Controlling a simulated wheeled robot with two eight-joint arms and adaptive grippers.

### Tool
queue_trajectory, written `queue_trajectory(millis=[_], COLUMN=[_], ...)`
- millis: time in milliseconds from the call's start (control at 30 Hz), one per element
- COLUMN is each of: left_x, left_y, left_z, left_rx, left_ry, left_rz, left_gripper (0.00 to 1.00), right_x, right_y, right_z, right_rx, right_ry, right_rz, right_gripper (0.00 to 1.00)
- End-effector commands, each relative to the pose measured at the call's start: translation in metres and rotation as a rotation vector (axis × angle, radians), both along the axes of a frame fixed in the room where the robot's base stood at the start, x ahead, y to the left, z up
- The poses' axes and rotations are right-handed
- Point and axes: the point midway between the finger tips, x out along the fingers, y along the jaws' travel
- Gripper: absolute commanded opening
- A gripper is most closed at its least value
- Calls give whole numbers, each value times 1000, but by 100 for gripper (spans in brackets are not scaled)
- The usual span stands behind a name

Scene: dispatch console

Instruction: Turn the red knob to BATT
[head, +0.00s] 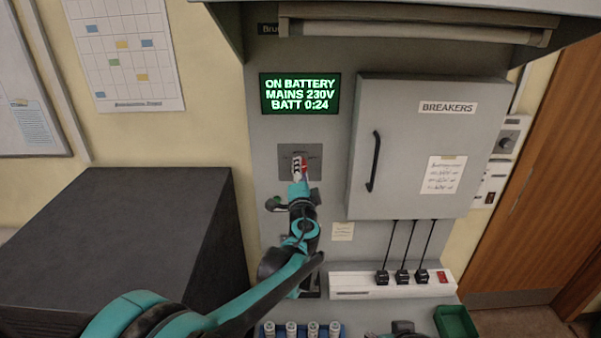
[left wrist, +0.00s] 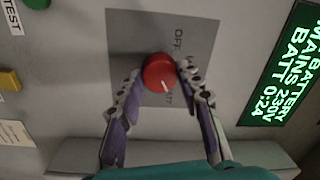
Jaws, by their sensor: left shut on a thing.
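The red knob (left wrist: 158,72) sits on a grey square plate (left wrist: 130,38) on the console front. In the left wrist view its white mark points toward a partly hidden label that seems to end in "TT"; "OFF" shows at its other side. My left gripper (head: 299,170) is at the plate, its two fingers on either side of the knob, shut on it. In the head view the fingers mostly hide the knob. The green display (head: 300,93) reads ON BATTERY, MAINS 230V, BATT 0:24. A dark shape at the bottom edge may be my right gripper (head: 403,328); its fingers are unclear.
A grey breaker cabinet (head: 405,148) with a black handle stands out right of the plate. A green button and a yellow button (left wrist: 10,80) are near the plate. Below are a white strip with black plugs (head: 350,283), a blue rack and a green tray (head: 455,325).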

Motion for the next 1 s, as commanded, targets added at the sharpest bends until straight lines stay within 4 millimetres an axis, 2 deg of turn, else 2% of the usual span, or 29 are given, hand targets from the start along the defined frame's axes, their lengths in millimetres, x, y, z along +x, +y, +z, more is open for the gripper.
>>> queue_trajectory(millis=[200, 233, 300, 667, 767, 1000], left_x=[0, 0, 0, -4, -16, -68], left_y=[-1, -1, -1, -1, -1, -3], left_z=[0, 0, 0, 0, -1, -3], left_rx=[1, 1, 1, 0, -1, 0], left_ry=[1, 0, 0, 0, 0, 0], left_rz=[-1, -1, -1, -1, -2, -2], left_gripper=[7, 41, 57, 57, 57, 57], right_x=[0, 0, 0, 0, 0, 0], right_y=[0, 0, 0, 0, 0, 0], right_z=[0, 0, 0, 0, 0, 0], right_rx=[0, 0, 0, 0, 0, 0], right_ry=[0, 0, 0, 0, 0, 0], right_rz=[0, 0, 0, 0, 0, 0], right_gripper=[40, 40, 40, 40, 40, 40])
